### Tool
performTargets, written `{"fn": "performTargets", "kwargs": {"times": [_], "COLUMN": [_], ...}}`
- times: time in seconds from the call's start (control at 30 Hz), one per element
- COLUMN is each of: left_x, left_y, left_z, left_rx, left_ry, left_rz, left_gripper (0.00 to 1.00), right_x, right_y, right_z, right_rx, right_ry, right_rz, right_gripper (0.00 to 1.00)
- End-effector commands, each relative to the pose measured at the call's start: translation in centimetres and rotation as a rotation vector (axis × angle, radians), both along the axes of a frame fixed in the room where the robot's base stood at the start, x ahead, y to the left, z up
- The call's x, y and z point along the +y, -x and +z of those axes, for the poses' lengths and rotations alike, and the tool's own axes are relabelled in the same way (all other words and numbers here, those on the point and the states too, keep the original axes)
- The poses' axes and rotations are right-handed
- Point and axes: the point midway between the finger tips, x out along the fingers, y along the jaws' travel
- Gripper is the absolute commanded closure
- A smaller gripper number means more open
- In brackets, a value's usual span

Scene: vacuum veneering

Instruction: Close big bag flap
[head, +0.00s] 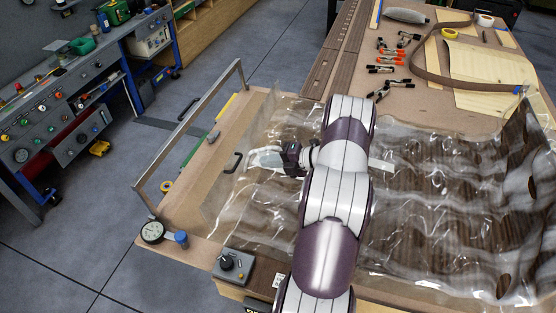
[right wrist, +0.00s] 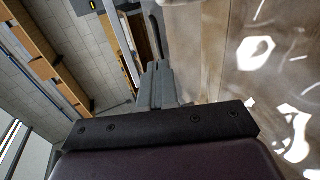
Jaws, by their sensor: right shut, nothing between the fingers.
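The big bag (head: 420,240) is a clear, wrinkled plastic sheet spread over the table, with dark wood showing through it. Its left end (head: 232,205) lies loosely over the tan board; I cannot tell whether the flap is folded over. My right arm reaches across the bag. My right gripper (head: 255,158) points left over the bag's left part, its fingers shut and empty. In the right wrist view the shut fingers (right wrist: 158,85) show beside the shiny plastic (right wrist: 255,60). I cannot tell whether they touch it. My left gripper is out of view.
A gauge (head: 152,231), a blue cap (head: 181,238) and a grey control box (head: 233,264) sit in front. Several clamps (head: 390,60) lie behind.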

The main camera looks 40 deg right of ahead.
Motion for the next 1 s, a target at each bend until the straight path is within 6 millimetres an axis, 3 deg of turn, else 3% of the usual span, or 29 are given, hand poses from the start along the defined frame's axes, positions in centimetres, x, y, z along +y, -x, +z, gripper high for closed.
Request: {"fn": "performTargets", "kwargs": {"times": [0.2, 0.4, 1.0], "left_x": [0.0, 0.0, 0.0], "left_y": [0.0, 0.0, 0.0], "left_z": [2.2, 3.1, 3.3], "left_rx": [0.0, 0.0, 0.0], "left_ry": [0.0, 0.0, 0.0], "left_rz": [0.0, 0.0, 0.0], "left_gripper": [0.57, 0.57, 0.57], "right_x": [2.1, 3.1, 3.5], "right_y": [-3.7, -5.8, -6.4], "right_z": [-1.2, -2.3, -2.6], "right_rx": [0.002, 0.001, 0.015], "right_ry": [-0.001, 0.001, 0.008], "right_rz": [0.002, -0.001, -0.001], "right_gripper": [1.0, 1.0, 1.0]}}
